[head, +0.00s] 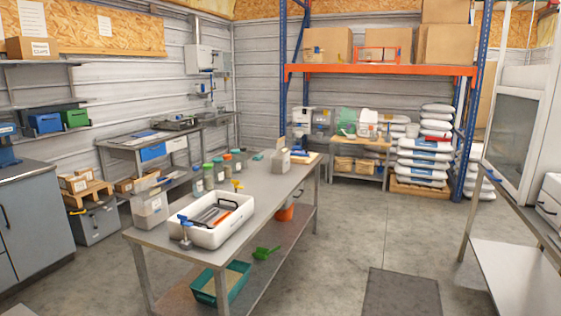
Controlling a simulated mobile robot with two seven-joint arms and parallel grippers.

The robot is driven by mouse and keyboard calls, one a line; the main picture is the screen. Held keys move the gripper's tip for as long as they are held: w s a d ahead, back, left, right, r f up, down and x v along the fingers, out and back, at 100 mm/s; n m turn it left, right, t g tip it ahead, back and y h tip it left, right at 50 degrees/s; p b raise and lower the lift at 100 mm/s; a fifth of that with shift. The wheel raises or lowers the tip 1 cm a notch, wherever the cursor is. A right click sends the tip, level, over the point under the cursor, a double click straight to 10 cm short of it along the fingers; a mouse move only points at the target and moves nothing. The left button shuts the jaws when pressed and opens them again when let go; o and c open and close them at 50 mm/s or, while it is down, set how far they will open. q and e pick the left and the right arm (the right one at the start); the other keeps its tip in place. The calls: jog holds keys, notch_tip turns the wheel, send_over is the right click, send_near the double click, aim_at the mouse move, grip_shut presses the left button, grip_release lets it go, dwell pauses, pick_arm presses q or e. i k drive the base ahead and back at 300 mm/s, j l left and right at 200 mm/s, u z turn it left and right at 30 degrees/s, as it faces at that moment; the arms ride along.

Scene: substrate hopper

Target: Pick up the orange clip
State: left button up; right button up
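No clip can be made out for certain from this distance. A small orange piece (221,218) lies among grey and dark tools in a white tub (240,219) on the near end of the metal table; its shape is too small to tell. A small yellow-orange item (237,185) stands on the table just behind the tub, and I cannot tell if it is a clip. Neither of my grippers is in view.
The long metal table (262,190) also bears several jars, a clear container (149,204) and a small blue-topped item (185,232). Its lower shelf holds a green tray (207,297), a green scoop (265,253) and an orange bucket (286,212).

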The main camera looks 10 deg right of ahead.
aim_at(219, 221)
jog(key=u, duration=0.6)
jog(key=i+l+u, duration=0.25)
jog(key=l+u, duration=0.25)
jog(key=i+l+u, duration=0.2)
jog(key=l, duration=0.15)
jog(key=i+l+u, duration=0.15)
jog(key=l, duration=0.3)
jog(key=l+u, duration=0.15)
jog(key=l, duration=0.3)
jog(key=i+l, duration=0.1)
jog(key=l, duration=0.4)
jog(key=i+l, duration=0.1)
jog(key=l, duration=0.35)
